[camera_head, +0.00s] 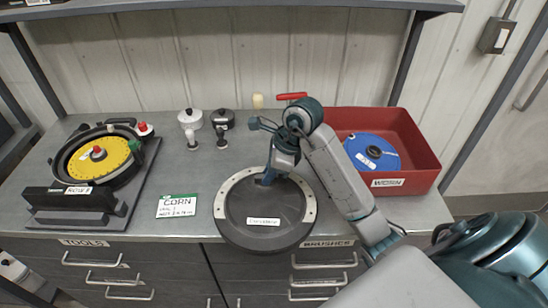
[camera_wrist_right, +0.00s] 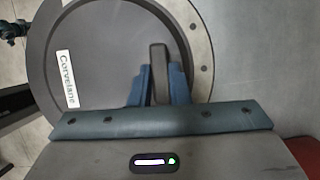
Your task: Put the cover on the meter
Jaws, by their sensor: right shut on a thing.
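The cover (camera_head: 240,208) is a dark round disc with a pale, dotted rim arc and a white label. It is at the front middle of the bench, its near edge reaching the bench's front edge. I cannot tell whether it is lifted. My right gripper (camera_head: 268,180) is shut on its upright grip; in the right wrist view the blue fingers (camera_wrist_right: 158,92) clasp the dark grip (camera_wrist_right: 158,58) of the cover (camera_wrist_right: 105,50). The meter (camera_head: 63,160) stands open at the left on a dark base, a yellow seed disc (camera_head: 115,150) with a red knob inside. My left gripper is out of view.
A red bin (camera_head: 415,140) labelled WORN holds a blue disc (camera_head: 360,150) at the right. A green and white CORN card (camera_head: 177,207) lies between meter and cover. Small knobs (camera_head: 190,118) and brushes stand behind. Shelf posts flank the bench; drawers are below its edge.

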